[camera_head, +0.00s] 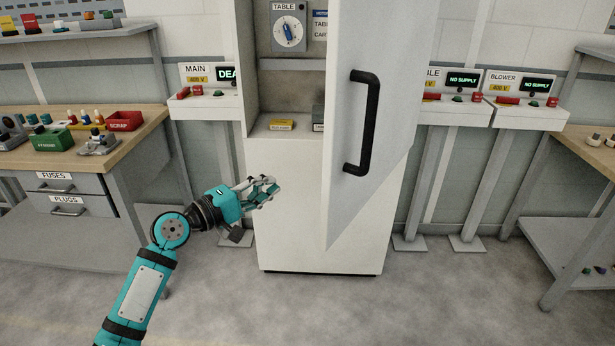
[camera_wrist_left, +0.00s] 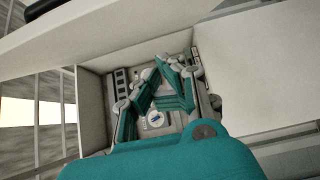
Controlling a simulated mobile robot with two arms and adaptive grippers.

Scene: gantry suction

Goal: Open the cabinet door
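The white cabinet (camera_head: 300,220) stands in the middle of the head view. Its door (camera_head: 385,45) is swung open toward me and to the right, with a black bar handle (camera_head: 361,122) on its outer face. My left gripper (camera_head: 271,188) is in front of the cabinet's lower white front, left of the door's free edge and apart from the handle. Its fingers look spread with nothing between them. In the left wrist view the fingers (camera_wrist_left: 163,82) show in front of the open cabinet interior, with the dial panel beyond. My right gripper is not in view.
Inside the cabinet are a dial switch (camera_head: 289,32) and a yellow label block (camera_head: 282,124). Supply boxes (camera_head: 525,113) flank the cabinet. The floor in front is clear.

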